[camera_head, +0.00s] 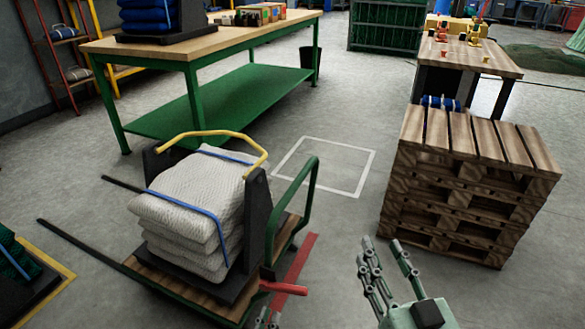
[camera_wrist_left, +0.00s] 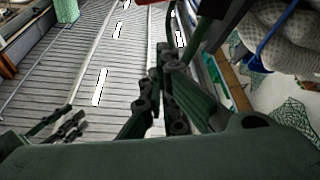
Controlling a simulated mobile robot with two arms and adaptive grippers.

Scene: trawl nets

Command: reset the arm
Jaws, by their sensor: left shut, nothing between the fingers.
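My left gripper (camera_head: 268,318) barely shows at the bottom edge of the head view, beside the cart's red part. In the left wrist view its dark fingers (camera_wrist_left: 160,100) are close together, with nothing seen between them. My right gripper (camera_head: 385,255) is at the bottom right of the head view, over bare floor in front of the pallet stack. Its fingers point away from me and stand apart, with nothing between them.
A cart (camera_head: 160,270) with a strapped stack of pale nets (camera_head: 190,205) stands left of centre. A pallet stack (camera_head: 465,180) stands at right. A green workbench (camera_head: 190,60) and a wooden table (camera_head: 470,55) are behind. A white-outlined floor square (camera_head: 325,165) is empty.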

